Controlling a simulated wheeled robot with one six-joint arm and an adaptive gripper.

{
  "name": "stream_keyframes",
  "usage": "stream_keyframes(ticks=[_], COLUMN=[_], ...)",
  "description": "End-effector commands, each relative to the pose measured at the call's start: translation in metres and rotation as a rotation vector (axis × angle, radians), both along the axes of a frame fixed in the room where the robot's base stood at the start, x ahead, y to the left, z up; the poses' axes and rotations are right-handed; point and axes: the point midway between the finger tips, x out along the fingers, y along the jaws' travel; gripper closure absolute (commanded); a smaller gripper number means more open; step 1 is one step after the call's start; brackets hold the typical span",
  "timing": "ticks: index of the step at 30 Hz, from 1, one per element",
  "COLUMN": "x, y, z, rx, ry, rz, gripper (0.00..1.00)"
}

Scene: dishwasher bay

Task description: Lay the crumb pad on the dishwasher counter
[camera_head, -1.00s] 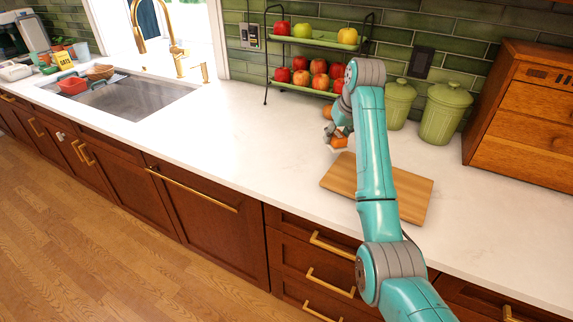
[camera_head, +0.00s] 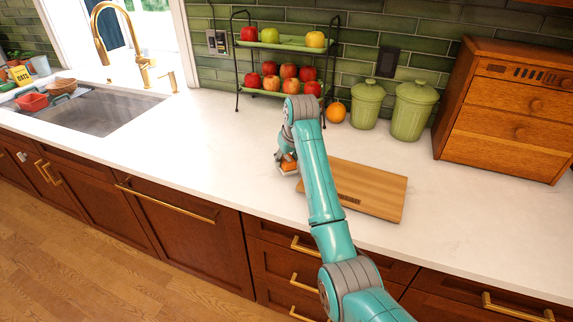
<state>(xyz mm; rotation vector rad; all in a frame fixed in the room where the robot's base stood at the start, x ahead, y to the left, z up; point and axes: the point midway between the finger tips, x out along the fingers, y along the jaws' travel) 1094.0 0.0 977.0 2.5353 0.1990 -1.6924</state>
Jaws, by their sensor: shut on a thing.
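The crumb pad (camera_head: 288,167) appears as a small orange block with a pale underside, at the end of my arm. My gripper (camera_head: 286,160) is shut on it, its fingers partly hidden by my wrist. The pad is over the white counter (camera_head: 215,150), just left of the cutting board; I cannot tell whether it touches the surface. A wide brown front panel with a long gold handle (camera_head: 165,205), which looks like the dishwasher, is under the counter to the left. The counter above it is bare.
A wooden cutting board (camera_head: 370,190) lies partly behind my arm. Behind it stand a two-tier fruit rack (camera_head: 285,45), an orange (camera_head: 335,112), two green canisters (camera_head: 411,110) and a wooden drawer box (camera_head: 510,110). The sink (camera_head: 95,110) is at the left.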

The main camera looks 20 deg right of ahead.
Motion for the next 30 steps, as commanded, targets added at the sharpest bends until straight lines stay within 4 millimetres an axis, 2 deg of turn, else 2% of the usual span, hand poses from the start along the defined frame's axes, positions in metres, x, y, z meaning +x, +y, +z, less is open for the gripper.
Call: stream_keyframes(ticks=[1,4,15,16,18,19,30], x=[-0.001,0.000,0.000,0.000,0.000,0.000,0.000], y=[0.000,0.000,0.000,0.000,0.000,0.000,0.000], z=[-0.009,-0.020,-0.024,-0.024,-0.024,-0.024,-0.020], rx=[0.000,0.000,0.000,0.000,0.000,0.000,0.000], ry=[0.004,0.002,0.002,0.002,0.001,0.001,0.000], rz=[0.000,0.000,0.000,0.000,0.000,0.000,0.001], gripper=[0.81,0.81,0.81,0.51,0.33,0.28,0.28])
